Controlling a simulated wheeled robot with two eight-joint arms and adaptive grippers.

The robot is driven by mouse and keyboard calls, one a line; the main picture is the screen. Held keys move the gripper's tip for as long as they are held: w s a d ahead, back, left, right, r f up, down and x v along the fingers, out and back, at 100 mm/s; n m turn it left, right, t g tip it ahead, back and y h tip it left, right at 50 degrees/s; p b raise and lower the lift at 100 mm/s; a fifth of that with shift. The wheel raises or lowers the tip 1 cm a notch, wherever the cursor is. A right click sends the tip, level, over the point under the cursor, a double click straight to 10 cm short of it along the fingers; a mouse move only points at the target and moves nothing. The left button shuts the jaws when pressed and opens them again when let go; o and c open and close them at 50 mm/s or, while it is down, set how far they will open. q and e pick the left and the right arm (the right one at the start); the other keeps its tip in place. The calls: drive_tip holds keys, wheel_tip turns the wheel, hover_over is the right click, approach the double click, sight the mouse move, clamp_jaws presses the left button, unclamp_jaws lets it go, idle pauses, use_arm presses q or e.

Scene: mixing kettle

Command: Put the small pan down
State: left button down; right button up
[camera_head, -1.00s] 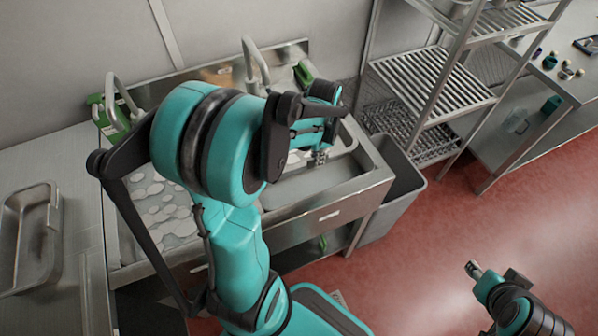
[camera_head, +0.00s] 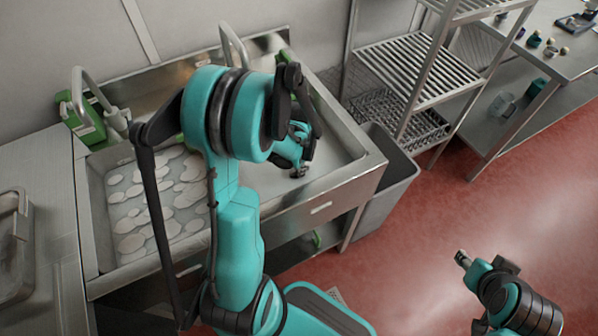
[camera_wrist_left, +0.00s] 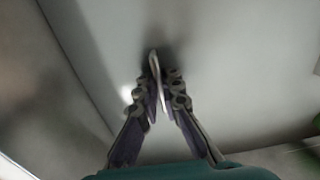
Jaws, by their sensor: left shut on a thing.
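My left gripper (camera_head: 298,172) is over the right basin of the sink (camera_head: 340,185), pointing down. In the left wrist view, its fingers (camera_wrist_left: 160,95) are shut on a thin, pale upright piece (camera_wrist_left: 155,65), seen edge-on. This looks like part of the small pan, but its full shape does not show. A smooth pale grey surface lies behind it. In the head view, my left arm hides most of what the gripper holds. My right gripper (camera_head: 463,259) is at the lower right above the red floor, too small to read.
The left basin (camera_head: 100,230) holds water with foam patches. Two taps (camera_head: 235,45) stand at the back. A metal tray (camera_head: 22,240) is on the left counter. A grey bin (camera_head: 385,190) and a wire rack (camera_head: 410,70) stand to the right.

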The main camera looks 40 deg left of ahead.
use_arm(q)
drive_tip(key=shift+r, duration=0.1)
drive_tip(key=c, duration=1.7)
unclamp_jaws()
drive_tip(key=shift+r, duration=0.1)
wheel_tip(320, 180, up, 11)
drive_tip(key=p, duration=0.5)
drive_tip(key=s+d+r+n+t, duration=0.5)
drive_tip(key=s+d+r+t, duration=0.2)
drive_tip(key=d+r, duration=0.4)
drive_tip(key=s+d, duration=0.1)
drive_tip(key=d, duration=0.2)
drive_tip(key=shift+d+r, duration=0.25)
drive_tip(key=shift+r, duration=0.05)
